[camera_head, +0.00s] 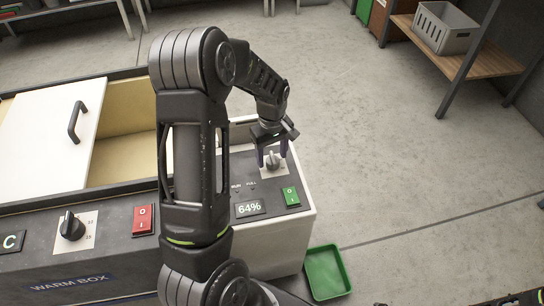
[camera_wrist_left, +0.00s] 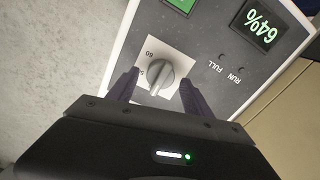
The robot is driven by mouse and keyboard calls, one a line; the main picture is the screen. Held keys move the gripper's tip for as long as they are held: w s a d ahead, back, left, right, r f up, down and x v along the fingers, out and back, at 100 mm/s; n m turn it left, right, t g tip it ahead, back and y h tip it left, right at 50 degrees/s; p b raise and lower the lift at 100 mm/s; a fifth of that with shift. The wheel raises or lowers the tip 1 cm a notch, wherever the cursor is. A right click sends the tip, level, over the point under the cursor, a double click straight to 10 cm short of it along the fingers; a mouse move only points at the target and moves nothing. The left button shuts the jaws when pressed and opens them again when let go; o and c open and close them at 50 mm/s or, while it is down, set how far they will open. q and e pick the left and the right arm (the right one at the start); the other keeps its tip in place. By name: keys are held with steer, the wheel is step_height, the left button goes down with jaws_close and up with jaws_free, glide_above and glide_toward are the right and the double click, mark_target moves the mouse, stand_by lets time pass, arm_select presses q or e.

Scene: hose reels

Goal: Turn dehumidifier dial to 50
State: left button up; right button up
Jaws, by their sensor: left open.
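The dehumidifier (camera_head: 287,243) is a pale box with a dark top panel, right of the warm box in the head view. Its grey dial (camera_head: 272,161) sits on a white plate near the panel's far edge. In the left wrist view the dial (camera_wrist_left: 160,74) shows a mark 60; other marks are partly hidden. A display (camera_head: 249,208) reads 64%. My left gripper (camera_head: 273,155) is open, its two dark fingers on either side of the dial; I cannot tell whether they touch it. It also shows in the left wrist view (camera_wrist_left: 156,84). My right gripper is not in view.
A green switch (camera_head: 291,196) sits near the dial. The warm box (camera_head: 70,284) has its own dial (camera_head: 71,226), a red switch (camera_head: 143,219) and a white lid (camera_head: 45,140). A green tray (camera_head: 327,272) lies on the floor.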

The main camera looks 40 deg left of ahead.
arm_select(q)
steer(key=shift+f, duration=0.3)
steer(key=shift+c, duration=0.6)
jaws_close()
